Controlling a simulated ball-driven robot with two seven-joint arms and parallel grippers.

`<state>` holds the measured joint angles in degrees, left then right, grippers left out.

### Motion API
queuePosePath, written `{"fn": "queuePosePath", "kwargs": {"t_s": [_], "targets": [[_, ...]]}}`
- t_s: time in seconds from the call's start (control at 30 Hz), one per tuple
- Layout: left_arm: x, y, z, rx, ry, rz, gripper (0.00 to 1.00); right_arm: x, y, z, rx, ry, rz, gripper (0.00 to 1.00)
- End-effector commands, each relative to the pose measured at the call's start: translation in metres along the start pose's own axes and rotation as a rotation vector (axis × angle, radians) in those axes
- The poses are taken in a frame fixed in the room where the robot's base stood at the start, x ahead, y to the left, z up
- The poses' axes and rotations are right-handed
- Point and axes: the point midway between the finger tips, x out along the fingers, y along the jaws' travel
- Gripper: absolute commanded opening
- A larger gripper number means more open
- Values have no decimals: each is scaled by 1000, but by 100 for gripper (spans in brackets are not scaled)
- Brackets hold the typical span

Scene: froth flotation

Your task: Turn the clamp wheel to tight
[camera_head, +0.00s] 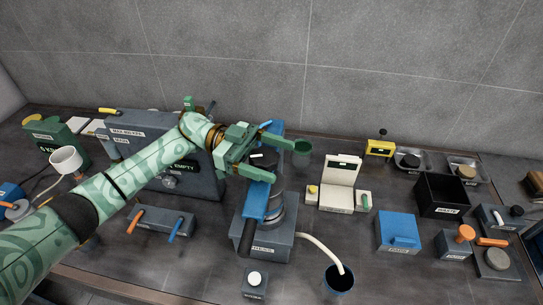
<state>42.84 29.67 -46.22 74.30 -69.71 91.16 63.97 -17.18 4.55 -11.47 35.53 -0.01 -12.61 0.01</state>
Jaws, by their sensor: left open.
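My left gripper (268,155) is open, reaching in from the left over the flotation machine in the middle of the bench. The machine has a dark grey base (264,249), a blue column part (256,201) and a silver cylinder (276,213). The gripper is at the upper part of the column and covers much of it. I cannot make out the clamp wheel for certain; it may be hidden behind the gripper. A small dark green cup-like part (303,148) shows just right of the fingers. My right gripper is not in view.
A large grey box (207,188) stands behind my left arm. A grey block with orange and blue levers (161,221) is in front of it. A blue-rimmed container (339,280) sits under a pale hose. A white device (341,184), black bin (441,195) and blue box (398,232) stand right.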

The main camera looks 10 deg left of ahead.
Motion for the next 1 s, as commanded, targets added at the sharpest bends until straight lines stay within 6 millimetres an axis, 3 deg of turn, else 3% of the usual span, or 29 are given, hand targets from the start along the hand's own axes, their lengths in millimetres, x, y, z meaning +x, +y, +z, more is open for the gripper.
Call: {"fn": "queuePosePath", "kwargs": {"t_s": [0.17,0.3,0.6,0.8,1.0], "targets": [[0,0,-8,2,0,1,77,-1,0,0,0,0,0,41],[0,0,-34,6,-2,0,77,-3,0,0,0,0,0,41],[24,55,-96,2,-2,4,77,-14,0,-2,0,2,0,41],[43,98,-115,1,-1,2,77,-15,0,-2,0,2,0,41],[55,122,-127,-1,-1,0,77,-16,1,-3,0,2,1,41]]}}
